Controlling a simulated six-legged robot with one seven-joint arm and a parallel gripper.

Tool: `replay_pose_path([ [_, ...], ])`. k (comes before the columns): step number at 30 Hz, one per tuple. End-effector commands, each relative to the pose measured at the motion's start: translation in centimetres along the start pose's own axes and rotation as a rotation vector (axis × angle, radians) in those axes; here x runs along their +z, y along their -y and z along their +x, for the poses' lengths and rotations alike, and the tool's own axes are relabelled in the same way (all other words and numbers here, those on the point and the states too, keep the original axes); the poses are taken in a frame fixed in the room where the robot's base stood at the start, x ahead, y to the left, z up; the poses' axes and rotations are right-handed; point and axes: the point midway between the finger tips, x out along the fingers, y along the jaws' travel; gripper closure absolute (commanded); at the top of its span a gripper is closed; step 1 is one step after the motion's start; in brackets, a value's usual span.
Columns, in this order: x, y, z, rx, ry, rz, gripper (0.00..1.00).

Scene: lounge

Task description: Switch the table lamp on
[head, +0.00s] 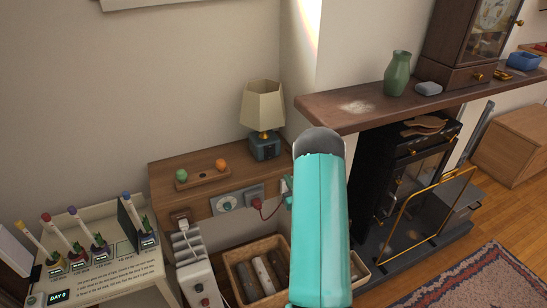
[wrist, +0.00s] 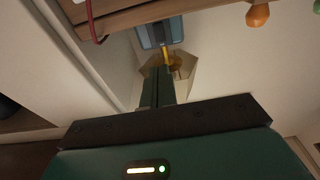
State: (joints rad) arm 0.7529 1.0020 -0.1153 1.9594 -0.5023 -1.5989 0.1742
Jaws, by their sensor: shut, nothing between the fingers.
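The table lamp (head: 264,104) stands upright at the right end of a wooden wall shelf in the head view. It has a cream faceted shade, a brass neck and a blue-grey base (head: 264,148). The shade shows no clear glow. In the wrist view the lamp appears inverted, with its base (wrist: 159,32) at the top and the shade (wrist: 188,72) below. My gripper (wrist: 160,70) is shut and empty, its green fingers pointing toward the lamp and overlapping it in the picture. I cannot tell whether they touch it. In the head view my arm hides most of the gripper.
A wooden holder (head: 203,180) with a green and an orange ball sits left of the lamp. A mantel (head: 340,112) with a green vase (head: 397,74) juts out right. A basket (head: 237,262) stands below.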

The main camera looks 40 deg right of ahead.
Motion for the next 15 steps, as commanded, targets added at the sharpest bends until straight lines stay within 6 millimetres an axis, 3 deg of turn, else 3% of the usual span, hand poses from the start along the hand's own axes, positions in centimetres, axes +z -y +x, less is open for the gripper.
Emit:
replay_pose_path([
  [15, 0.0, 0.4, 9.7, -0.005, -0.002, 0.001, 1.0],
])
